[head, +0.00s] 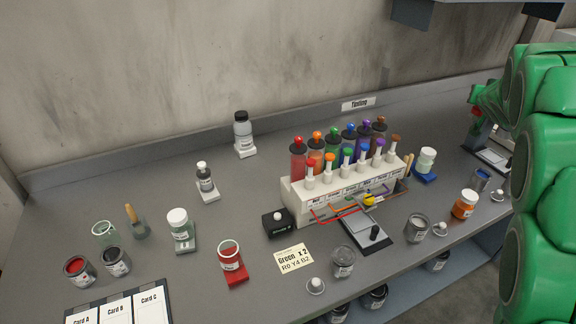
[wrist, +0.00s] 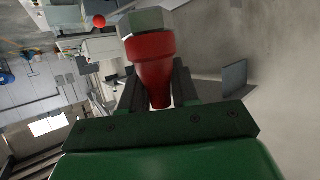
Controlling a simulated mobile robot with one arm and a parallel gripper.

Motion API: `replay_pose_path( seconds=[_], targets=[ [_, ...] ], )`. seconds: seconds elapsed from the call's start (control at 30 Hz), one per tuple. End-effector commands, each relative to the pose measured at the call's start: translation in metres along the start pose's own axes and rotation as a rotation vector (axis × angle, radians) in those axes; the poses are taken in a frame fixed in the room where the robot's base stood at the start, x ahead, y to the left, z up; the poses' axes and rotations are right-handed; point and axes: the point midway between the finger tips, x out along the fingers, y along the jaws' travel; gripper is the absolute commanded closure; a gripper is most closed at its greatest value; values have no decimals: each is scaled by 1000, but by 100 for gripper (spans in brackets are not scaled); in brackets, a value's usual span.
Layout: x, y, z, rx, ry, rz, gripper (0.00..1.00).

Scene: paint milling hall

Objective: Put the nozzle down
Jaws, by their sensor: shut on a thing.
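The nozzle (wrist: 150,62) is red with a grey hexagonal end. In the wrist view it stands between the dark fingers of my gripper (wrist: 155,92), which are shut on its narrower red part. The hexagonal end points away from my palm. In the head view my green arm comes in from the right edge, and its end is small and partly hidden near a dark stand (head: 478,133) at the far right of the bench. A small red part (head: 476,112) shows there; I cannot tell for sure whether it is the nozzle.
Cards (head: 115,310) lie front left. The back left of the bench is clear.

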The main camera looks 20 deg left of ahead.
Motion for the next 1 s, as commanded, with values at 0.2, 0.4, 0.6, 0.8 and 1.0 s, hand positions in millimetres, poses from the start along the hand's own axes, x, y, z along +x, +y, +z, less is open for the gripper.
replay_pose_path(
  seconds=[0.2, 0.4, 0.6, 0.8, 1.0],
  targets=[
    [6, -15, -14, 18, -1, 53, 100],
    [12, -34, -28, 42, -3, 105, 100],
    [14, -56, -42, 61, 0, 145, 100],
    [16, -86, -54, 79, -2, 189, 100],
    [18, -129, -64, 95, -3, 230, 100]
  ],
)
